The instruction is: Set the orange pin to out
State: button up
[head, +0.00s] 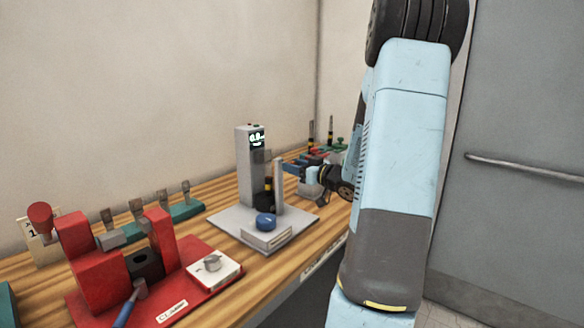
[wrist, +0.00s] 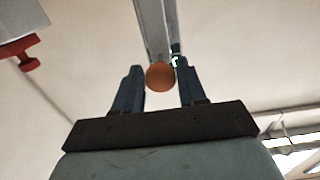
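The orange pin shows its round orange end (wrist: 160,76) in the wrist view, in front of a grey upright. It lies between the tips of my gripper (wrist: 160,82), with a narrow gap showing on each side. My gripper is open, its two dark blue fingers apart. In the head view my gripper (head: 287,167) is beside the grey post (head: 278,186) of the grey device (head: 250,172) with a lit display. I cannot make out the orange pin in the head view. Whether the fingers reach level with it is unclear.
The device's grey base plate (head: 228,219) carries a blue knob (head: 265,221). A red fixture (head: 78,248) stands at the front left of the wooden bench. Several small tools stand behind my gripper. A grey door (head: 525,110) is at right.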

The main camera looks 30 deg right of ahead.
jog(key=shift+o, duration=1.2)
jog(key=v, duration=1.3)
jog(key=shift+s, duration=0.35)
